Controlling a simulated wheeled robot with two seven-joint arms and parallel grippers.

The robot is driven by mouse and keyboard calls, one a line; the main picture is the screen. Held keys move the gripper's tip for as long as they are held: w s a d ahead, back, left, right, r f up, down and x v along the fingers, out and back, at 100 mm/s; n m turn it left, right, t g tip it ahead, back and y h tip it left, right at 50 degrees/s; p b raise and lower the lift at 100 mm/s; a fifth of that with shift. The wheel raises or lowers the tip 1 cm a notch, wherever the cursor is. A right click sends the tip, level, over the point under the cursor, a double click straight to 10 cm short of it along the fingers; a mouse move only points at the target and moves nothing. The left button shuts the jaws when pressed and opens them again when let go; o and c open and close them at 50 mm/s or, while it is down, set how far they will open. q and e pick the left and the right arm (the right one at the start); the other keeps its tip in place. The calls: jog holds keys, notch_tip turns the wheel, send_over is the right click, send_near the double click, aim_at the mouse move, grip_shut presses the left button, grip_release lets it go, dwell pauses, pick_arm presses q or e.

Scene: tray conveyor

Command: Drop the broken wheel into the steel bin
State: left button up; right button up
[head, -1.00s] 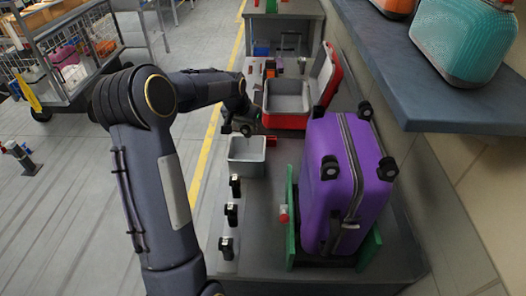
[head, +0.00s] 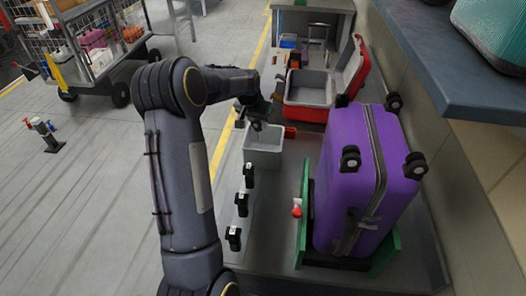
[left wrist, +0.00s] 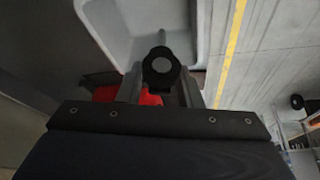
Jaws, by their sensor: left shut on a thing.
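The broken wheel (left wrist: 160,68), black with a grey hub, is held between the fingers of my left gripper (left wrist: 161,88) in the left wrist view. In the head view my left gripper (head: 257,123) is above the far part of the pale grey steel bin (head: 262,159). The wheel is hard to make out there. In the left wrist view the open bin (left wrist: 105,25) lies beyond and below the wheel. The purple suitcase (head: 352,205) lies in a green-sided holder to the right, with black wheels on its corners. My right gripper is out of view.
Several black wheel units, one of them here (head: 242,204), stand in a row nearer than the bin. A blue-grey shelf (head: 440,70) overhangs at the right. A small red-and-white item (head: 297,208) lies by the green side.

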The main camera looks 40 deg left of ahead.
pick_arm(q)
jog(key=o, duration=1.1)
jog(key=shift+o, duration=0.2)
jog(key=b+v, duration=0.1)
jog(key=v, duration=0.6)
jog(key=shift+r, duration=0.35)
jog(key=shift+s, duration=0.15)
